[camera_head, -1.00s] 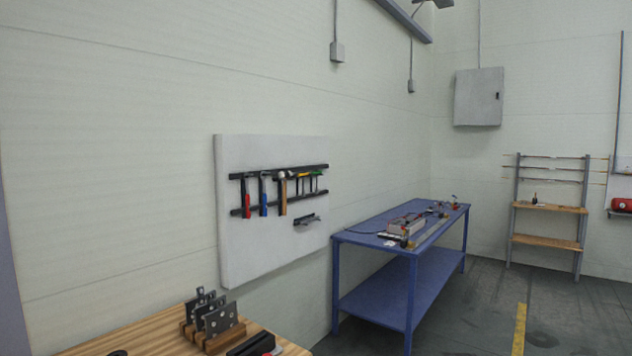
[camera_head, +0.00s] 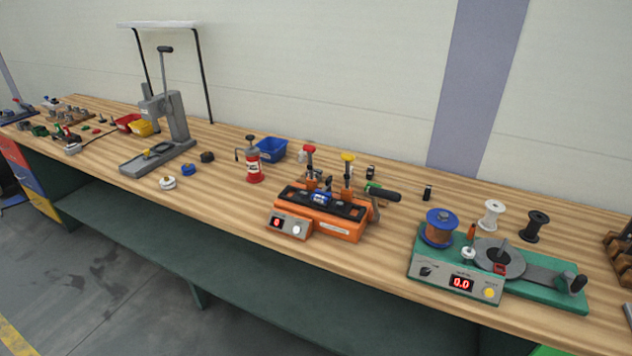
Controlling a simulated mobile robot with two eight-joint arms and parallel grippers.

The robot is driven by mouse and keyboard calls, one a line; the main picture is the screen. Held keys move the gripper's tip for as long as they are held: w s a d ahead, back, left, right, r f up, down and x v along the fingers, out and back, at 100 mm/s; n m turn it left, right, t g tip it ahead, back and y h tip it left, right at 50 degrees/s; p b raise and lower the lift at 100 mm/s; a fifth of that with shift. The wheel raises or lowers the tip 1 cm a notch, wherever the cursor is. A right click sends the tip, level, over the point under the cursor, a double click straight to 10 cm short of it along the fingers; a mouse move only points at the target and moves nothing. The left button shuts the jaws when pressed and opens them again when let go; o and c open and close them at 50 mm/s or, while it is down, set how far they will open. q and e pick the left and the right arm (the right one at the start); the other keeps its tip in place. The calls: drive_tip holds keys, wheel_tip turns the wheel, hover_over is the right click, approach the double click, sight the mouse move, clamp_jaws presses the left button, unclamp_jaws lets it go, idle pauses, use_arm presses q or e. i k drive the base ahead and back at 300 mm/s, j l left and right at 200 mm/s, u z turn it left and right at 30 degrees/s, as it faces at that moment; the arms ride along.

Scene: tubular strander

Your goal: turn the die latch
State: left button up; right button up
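I cannot make out for certain which part is the die latch. An orange machine (camera_head: 318,219) with a digital display stands near the middle of the wooden workbench. Neither of my grippers is in view.
A green winding device (camera_head: 495,268) with a copper spool (camera_head: 440,228) stands on the right. The bench's front edge is mostly clear. Open floor (camera_head: 90,290) shows at lower left.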

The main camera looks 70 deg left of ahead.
sight(329, 180)
drive_tip(key=u, duration=2.4)
